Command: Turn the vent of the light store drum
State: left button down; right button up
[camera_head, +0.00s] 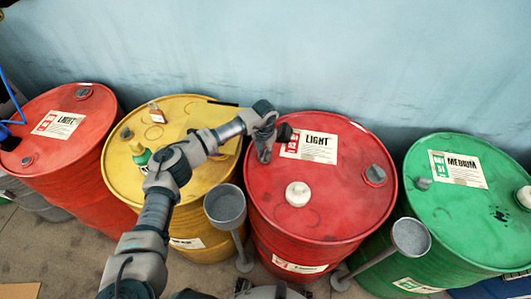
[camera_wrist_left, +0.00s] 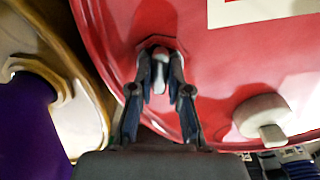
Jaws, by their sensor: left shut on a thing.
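The middle red drum (camera_head: 345,215) carries a label reading LIGHT (camera_head: 309,148) on its top. My left gripper (camera_head: 268,145) is over the left part of this top, near the rim. In the left wrist view its two fingers (camera_wrist_left: 160,80) are shut on the vent (camera_wrist_left: 160,62), a small pale grey upright piece in an angular red surround. In the head view the gripper hides the vent. A white round cap (camera_head: 298,194) stands on the same top, and it also shows in the left wrist view (camera_wrist_left: 260,116). A grey bung (camera_head: 374,175) sits at the right. My right gripper is not in view.
Another red LIGHT drum (camera_head: 70,150) stands far left. A green MEDIUM drum (camera_head: 450,215) is at right. Grey funnel-like cups (camera_head: 225,204) (camera_head: 411,237) stand in front of the gaps.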

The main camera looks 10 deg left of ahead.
pick_arm(q)
jog(key=m, duration=0.2)
jog(key=m+b, duration=0.1)
jog(key=shift+s+a+f+m, duration=0.15)
jog(key=shift+f+m, duration=0.25)
jog(key=m+b, duration=0.3)
jog(key=m, duration=0.4)
jog(key=shift+r+m+b, duration=0.15)
jog(key=shift+m+b, duration=0.25)
jog(key=shift+m, duration=0.7)
jog(key=shift+r+m+b, duration=0.1)
jog(key=shift+m+b, duration=0.3)
jog(key=shift+m, duration=0.7)
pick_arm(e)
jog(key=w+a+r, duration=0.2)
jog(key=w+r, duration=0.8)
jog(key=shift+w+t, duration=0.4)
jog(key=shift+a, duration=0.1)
pick_arm(q)
jog(key=c, duration=1.1)
grip_release()
jog(key=shift+w, duration=0.2)
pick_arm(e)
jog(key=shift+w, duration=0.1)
pick_arm(q)
jog(key=shift+r, duration=0.1)
